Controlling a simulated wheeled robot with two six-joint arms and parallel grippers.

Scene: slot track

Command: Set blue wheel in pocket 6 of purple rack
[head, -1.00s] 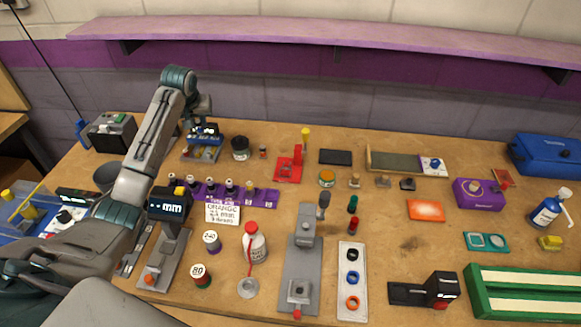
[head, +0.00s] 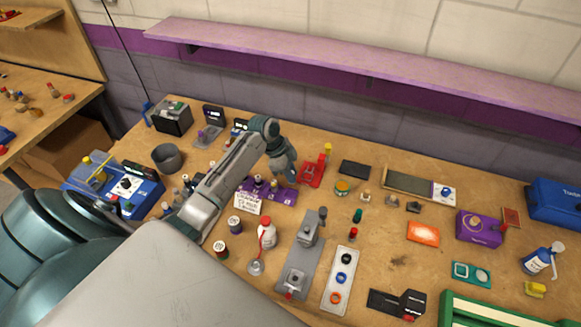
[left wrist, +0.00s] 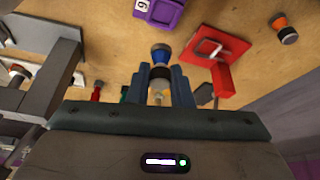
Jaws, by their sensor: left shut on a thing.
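The purple rack (head: 288,197) lies left of the middle of the bench, behind a handwritten white card, partly hidden by my left arm. Its numbered end (left wrist: 170,14) shows at the top of the left wrist view. My left gripper (left wrist: 161,78) is shut on the blue wheel (left wrist: 160,52), which shows a blue part and a dark band between the fingertips. In the head view my left gripper (head: 288,172) is above the bench, just behind the rack's right end. The held wheel is not discernible there. My right gripper is not in view.
A red stand (head: 312,174) is close to the right of my left gripper. A white bottle with a red cap (head: 267,234) and a grey press (head: 300,262) stand in front. A white tray (head: 331,297) holds several rings.

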